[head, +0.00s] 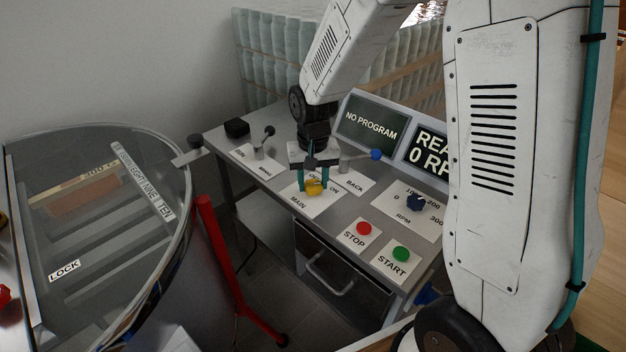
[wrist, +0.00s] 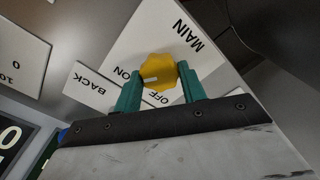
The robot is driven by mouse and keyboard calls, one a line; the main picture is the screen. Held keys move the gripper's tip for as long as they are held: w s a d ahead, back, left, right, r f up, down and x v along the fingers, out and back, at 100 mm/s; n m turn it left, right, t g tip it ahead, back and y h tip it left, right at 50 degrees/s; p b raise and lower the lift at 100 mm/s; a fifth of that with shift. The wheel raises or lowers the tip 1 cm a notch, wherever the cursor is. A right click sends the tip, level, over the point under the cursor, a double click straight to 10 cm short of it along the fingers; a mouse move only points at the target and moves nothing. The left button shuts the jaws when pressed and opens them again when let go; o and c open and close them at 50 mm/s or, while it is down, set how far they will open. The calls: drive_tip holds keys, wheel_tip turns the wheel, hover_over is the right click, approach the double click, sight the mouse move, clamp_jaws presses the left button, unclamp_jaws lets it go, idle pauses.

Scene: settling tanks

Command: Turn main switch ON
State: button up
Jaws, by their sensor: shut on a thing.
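The main switch is a yellow knob (head: 315,188) on a white plate (head: 312,206) marked MAIN, ON and OFF, on the sloped grey console. My gripper (head: 313,184) points down over it, with its teal fingers on either side, shut on the knob. The wrist view shows the same yellow knob (wrist: 158,70) between the fingertips. A short pale mark shows on the knob; I cannot tell whether it lines up with ON or OFF. The fingers and gripper body hide part of the plate's lettering in the head view.
A screen (head: 371,129) reads NO PROGRAM. A round lidded tank (head: 95,225) stands left.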

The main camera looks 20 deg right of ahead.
sight(314, 184)
drive_tip(key=shift+w, duration=0.1)
drive_tip(key=o, duration=1)
drive_tip(key=shift+r, duration=0.1)
wheel_tip(314, 184, up, 8)
drive_tip(key=shift+f, duration=0.15)
drive_tip(key=shift+s, duration=0.3)
drive_tip(key=s+d+r+n, duration=0.1)
drive_tip(key=s+r, duration=0.3)
drive_tip(key=s, duration=0.5)
drive_tip(key=s+d+r+t, duration=0.1)
drive_tip(key=s+r, duration=0.2)
drive_tip(key=s, duration=0.5)
drive_tip(key=s+d+r+n, duration=0.1)
drive_tip(key=s+r, duration=0.3)
drive_tip(key=s, duration=0.5)
drive_tip(key=shift+s+r+n, duration=0.3)
drive_tip(key=shift+s, duration=0.05)
